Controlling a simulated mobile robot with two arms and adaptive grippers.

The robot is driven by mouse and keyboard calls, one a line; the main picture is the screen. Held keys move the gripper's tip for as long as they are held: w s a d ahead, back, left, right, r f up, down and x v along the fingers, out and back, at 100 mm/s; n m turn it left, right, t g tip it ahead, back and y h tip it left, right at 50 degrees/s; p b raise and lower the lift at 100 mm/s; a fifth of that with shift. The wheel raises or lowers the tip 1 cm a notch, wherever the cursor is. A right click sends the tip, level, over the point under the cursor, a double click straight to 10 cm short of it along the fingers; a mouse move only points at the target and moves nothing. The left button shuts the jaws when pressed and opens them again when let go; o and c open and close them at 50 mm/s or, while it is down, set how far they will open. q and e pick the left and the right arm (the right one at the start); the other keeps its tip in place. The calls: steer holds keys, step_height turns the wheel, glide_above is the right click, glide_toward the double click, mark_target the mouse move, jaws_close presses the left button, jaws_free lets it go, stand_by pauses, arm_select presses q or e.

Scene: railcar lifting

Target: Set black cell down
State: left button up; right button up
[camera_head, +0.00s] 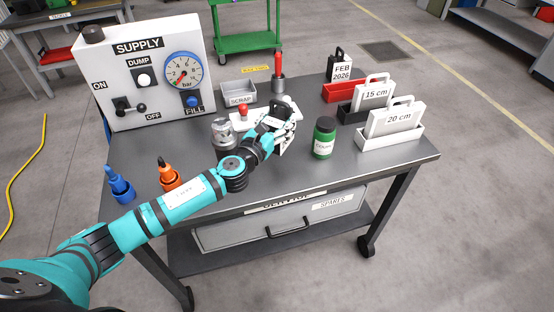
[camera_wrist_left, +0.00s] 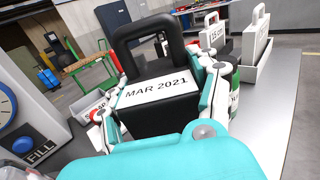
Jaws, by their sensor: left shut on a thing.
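My left gripper (camera_head: 280,130) is over the middle of the grey bench (camera_head: 285,172). It is shut on a black cell (camera_head: 284,105), mostly hidden behind the hand in the head view. The left wrist view shows this cell (camera_wrist_left: 160,101) between the fingers, with a black loop handle on top and a white "MAR 2021" label. I cannot tell whether its underside touches anything. Another black cell labelled "FEB 2026" (camera_head: 341,70) stands at the back right of the bench. My right gripper is not in view.
At right are a red tray (camera_head: 330,97), a "15 cm" cell (camera_head: 374,97) by a black tray, and a "20 cm" cell (camera_head: 397,121) in a white tray. A green jar (camera_head: 324,138), scrap tray (camera_head: 239,100) and supply box (camera_head: 140,70) stand around the hand. The front right bench is clear.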

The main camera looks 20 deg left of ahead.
arm_select(q)
steer(key=shift+w+a+r, duration=0.35)
steer(key=shift+w+r, duration=0.3)
steer(key=shift+w+a, duration=0.1)
steer(key=shift+w, duration=0.1)
step_height(320, 180, down, 6)
steer(key=b, duration=0.2)
steer(key=shift+w+b, duration=0.15)
steer(key=shift+b, duration=0.25)
step_height(320, 180, down, 3)
steer(key=shift+f+b, duration=0.1)
steer(key=shift+b, duration=0.85)
steer(key=shift+f, duration=0.2)
